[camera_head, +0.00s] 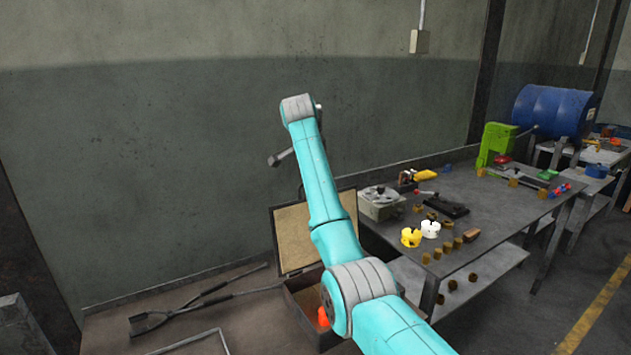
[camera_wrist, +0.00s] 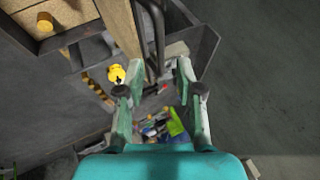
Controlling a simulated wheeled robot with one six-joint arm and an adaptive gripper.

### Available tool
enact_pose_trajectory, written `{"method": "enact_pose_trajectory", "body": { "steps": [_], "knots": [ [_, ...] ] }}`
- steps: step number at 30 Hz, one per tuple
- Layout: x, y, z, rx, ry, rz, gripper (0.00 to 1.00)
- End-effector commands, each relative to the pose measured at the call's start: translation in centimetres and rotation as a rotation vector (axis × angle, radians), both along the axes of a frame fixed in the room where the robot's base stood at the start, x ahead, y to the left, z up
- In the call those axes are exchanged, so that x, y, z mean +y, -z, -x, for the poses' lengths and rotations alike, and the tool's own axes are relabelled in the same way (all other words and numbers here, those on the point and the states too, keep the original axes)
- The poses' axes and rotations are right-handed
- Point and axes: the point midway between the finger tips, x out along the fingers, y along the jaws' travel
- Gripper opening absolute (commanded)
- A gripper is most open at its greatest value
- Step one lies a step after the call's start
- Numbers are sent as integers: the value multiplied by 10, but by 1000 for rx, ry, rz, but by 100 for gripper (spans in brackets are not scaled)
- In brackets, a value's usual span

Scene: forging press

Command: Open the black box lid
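The black box (camera_head: 297,298) stands on the low surface at the left of the work table. Its lid (camera_head: 300,236) stands raised at the back, its tan inner face showing. My arm crosses in front of the box and lid and hides part of both; my gripper's fingers are not clearly seen in the head view. In the wrist view my gripper (camera_wrist: 160,70) is open, with a gap between its fingers. A dark bar-like handle (camera_wrist: 154,38) lies just beyond the fingertips, beside the tan lid edge (camera_wrist: 121,28). I cannot tell whether a finger touches it.
An orange item (camera_head: 323,317) is inside the box. Long tongs (camera_head: 200,303) lie to its left. The work table (camera_head: 500,215) at right carries a grey device (camera_head: 380,203), yellow and white parts and several brass pieces. The wall is close behind. Floor at the right is clear.

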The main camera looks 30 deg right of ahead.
Motion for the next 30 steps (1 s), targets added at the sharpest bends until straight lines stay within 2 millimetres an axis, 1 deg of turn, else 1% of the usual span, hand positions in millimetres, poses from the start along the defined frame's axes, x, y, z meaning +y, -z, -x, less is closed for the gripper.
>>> {"method": "enact_pose_trajectory", "body": {
  "steps": [1,6,9,12,17,30],
  "knots": [
    [5,-10,4,-4,-1,0,36],
    [15,-36,16,-4,1,1,36],
    [20,-46,20,-3,1,0,36],
    [24,-52,23,-1,0,0,36],
    [25,-56,25,0,1,0,36],
    [25,-56,25,0,1,0,36]
  ]
}}
